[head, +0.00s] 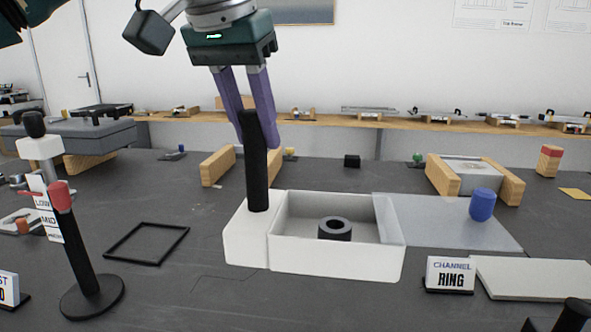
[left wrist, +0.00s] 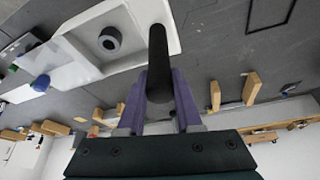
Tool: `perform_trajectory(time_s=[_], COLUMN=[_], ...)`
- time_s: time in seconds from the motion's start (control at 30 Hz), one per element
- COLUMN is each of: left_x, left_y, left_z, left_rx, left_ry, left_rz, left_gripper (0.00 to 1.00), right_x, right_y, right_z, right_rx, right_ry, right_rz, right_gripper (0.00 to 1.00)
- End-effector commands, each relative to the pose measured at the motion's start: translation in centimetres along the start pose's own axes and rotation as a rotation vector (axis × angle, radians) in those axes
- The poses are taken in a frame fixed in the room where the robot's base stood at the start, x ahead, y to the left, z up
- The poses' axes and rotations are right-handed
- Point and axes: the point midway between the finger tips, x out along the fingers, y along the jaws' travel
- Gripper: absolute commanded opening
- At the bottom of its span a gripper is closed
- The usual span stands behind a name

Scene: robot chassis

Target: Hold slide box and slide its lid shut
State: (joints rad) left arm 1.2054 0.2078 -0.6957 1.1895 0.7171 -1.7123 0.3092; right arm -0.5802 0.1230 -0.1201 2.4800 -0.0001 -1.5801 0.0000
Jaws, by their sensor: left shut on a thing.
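The white slide box (head: 335,260) stands on the dark table, its compartment open at the top. A dark ring (head: 335,229) lies inside it. A black upright post (head: 257,180) rises from the box's solid left end. My left gripper (head: 257,128), with purple fingers, is shut on the upper part of this post. The left wrist view shows the post (left wrist: 157,50) between the fingers. The translucent lid (head: 440,222) extends out to the right of the box, leaving the compartment uncovered. A blue knob (head: 483,204) stands on the lid. My right gripper is not seen.
A "CHANNEL RING" sign (head: 450,274) and a pale flat plate (head: 535,278) are at the front right. A black frame (head: 147,243) and a red-topped black post (head: 78,245) are at the left. Wooden blocks (head: 217,166) stand behind the box.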

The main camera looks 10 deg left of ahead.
Motion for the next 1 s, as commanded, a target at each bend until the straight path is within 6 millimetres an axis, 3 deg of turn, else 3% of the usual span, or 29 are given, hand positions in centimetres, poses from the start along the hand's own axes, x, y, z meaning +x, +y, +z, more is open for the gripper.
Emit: perform_trajectory(time_s=[0.23, 1.0], left_x=[-1.9, -1.9], left_y=[0.0, 0.0], left_z=[-0.8, -0.9], left_rx=[-0.001, -0.001], left_ry=[0.002, 0.003], left_rz=[0.001, 0.001], left_gripper=[0.00, 0.00], right_x=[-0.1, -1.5], right_y=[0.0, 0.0], right_z=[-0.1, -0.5], right_rx=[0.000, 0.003], right_ry=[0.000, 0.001], right_rz=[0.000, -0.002], right_gripper=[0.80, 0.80])
